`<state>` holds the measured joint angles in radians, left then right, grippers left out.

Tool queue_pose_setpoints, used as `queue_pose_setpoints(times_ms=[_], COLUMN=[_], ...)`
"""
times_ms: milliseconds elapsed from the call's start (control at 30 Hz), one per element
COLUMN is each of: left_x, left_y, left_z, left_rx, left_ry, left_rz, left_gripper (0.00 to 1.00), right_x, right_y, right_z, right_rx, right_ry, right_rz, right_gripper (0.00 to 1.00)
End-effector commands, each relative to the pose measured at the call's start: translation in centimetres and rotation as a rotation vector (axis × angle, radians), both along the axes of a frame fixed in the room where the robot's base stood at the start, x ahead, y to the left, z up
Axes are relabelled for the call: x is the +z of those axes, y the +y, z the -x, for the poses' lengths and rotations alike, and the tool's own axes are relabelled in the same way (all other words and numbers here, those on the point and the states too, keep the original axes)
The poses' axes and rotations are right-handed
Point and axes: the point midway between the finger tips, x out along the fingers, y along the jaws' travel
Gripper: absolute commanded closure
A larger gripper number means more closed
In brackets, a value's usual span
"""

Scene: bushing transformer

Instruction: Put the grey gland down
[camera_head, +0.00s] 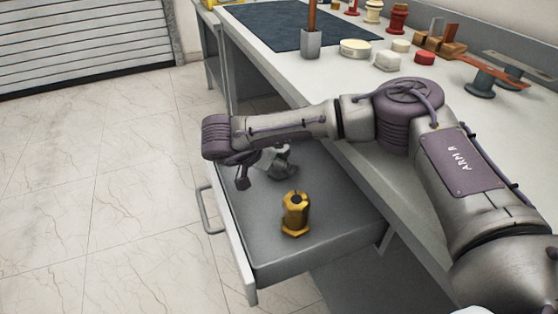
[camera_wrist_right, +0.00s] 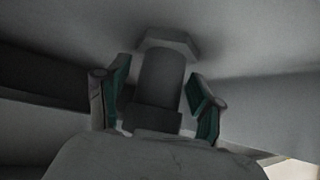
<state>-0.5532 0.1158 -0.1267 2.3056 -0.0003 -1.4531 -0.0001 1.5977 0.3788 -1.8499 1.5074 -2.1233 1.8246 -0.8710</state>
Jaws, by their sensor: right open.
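My right gripper (camera_head: 258,172) is low inside the open drawer, at its far end. In the right wrist view its two green-padded fingers (camera_wrist_right: 158,92) are open, one on each side of the grey gland (camera_wrist_right: 161,75), with a gap visible on both sides. The gland has a wide hexagonal flange at its far end, a round body and a darker block-like near end. The head view shows grey metal by the gripper, partly covered by my wrist; I cannot tell gland from gripper there. My left gripper is not in view.
A brass-coloured gland (camera_head: 296,214) stands upright in the same drawer (camera_head: 330,235), nearer the camera. The workbench (camera_head: 290,75) above holds a dark mat (camera_head: 280,25), a grey cup (camera_head: 311,44) and several small parts. Bare drawer floor surrounds the brass gland.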

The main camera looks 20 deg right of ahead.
Motion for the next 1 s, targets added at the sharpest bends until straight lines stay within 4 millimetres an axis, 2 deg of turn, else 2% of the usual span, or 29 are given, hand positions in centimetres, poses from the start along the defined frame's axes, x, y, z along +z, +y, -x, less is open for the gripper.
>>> queue_pose_setpoints(times_ms=[167,400,700,1000], left_x=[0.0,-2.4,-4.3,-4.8], left_y=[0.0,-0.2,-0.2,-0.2], left_z=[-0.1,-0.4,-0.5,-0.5], left_rx=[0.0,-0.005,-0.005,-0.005], left_ry=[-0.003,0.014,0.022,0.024], left_rz=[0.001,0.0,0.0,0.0], left_gripper=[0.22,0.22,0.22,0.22], right_x=[0.5,3.9,7.8,8.8], right_y=[0.2,3.3,6.8,7.8], right_z=[0.0,1.3,3.0,3.5], right_rx=[0.001,0.005,0.002,0.0], right_ry=[-0.001,-0.004,-0.001,0.0], right_rz=[0.0,-0.001,0.001,0.0], right_gripper=[0.33,0.33,0.33,0.33])
